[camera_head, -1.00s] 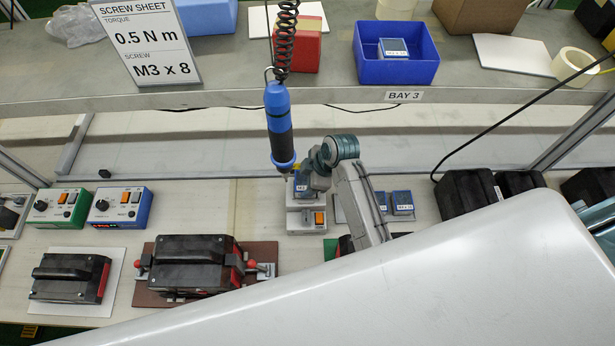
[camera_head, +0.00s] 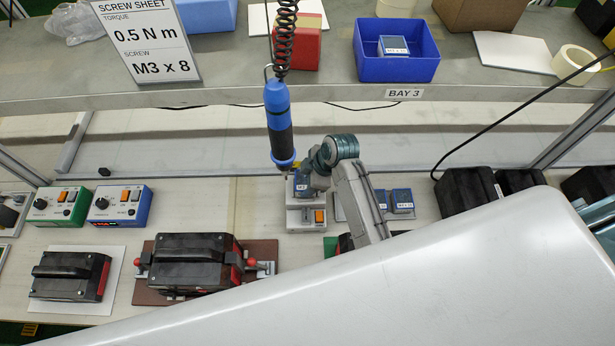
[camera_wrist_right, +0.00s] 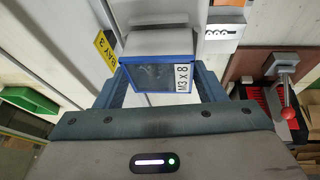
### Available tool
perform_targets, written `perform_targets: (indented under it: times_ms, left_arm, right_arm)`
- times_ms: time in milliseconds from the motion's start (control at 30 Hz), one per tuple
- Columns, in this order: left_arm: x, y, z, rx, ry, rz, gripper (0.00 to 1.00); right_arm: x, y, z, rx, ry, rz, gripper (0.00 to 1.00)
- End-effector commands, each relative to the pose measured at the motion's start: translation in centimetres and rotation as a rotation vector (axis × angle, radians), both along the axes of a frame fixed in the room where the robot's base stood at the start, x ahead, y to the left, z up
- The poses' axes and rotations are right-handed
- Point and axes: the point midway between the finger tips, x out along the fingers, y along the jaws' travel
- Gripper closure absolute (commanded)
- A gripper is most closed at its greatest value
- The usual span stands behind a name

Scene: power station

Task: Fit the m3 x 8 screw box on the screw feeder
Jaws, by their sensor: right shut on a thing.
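The m3 x 8 screw box is small, with a blue rim, a dark face and a white M3 x 8 label (camera_wrist_right: 160,77). In the head view the box (camera_head: 301,188) is at the top of the pale grey screw feeder (camera_head: 303,218), which has an orange switch. My right gripper (camera_head: 306,183) is shut on the box, with one finger on each side in the wrist view (camera_wrist_right: 160,88). The feeder (camera_wrist_right: 160,40) lies right behind the box there. I cannot tell whether the box is fully seated. My left gripper is not in view.
A blue screwdriver (camera_head: 279,125) hangs close beside my right gripper. Two similar small blue boxes (camera_head: 391,201) lie right of the feeder. A clamped black housing (camera_head: 193,262) is to the left. A blue bin (camera_head: 396,67) stands on the shelf. My white arm link covers the lower right.

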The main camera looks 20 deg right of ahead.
Motion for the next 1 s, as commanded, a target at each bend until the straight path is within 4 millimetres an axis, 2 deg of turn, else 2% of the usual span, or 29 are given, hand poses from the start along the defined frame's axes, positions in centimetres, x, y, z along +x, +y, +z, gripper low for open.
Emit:
perform_targets:
  times_ms: [633,667,767,967,1000]
  left_arm:
    - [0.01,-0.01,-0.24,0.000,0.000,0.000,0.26]
    - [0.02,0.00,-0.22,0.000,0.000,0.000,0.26]
    - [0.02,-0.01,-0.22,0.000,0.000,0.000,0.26]
    - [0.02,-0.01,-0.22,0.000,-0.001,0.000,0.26]
    - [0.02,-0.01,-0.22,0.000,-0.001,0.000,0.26]
  right_arm:
    - [0.02,-0.01,-0.78,0.000,-0.001,0.000,0.60]
    - [0.02,0.00,-0.76,0.000,-0.001,0.000,0.33]
    - [0.01,-0.01,-0.75,0.000,-0.001,0.000,0.13]
    - [0.01,-0.01,-0.75,0.000,-0.001,0.000,0.11]
    - [0.00,-0.01,-0.77,0.000,0.000,0.000,0.07]
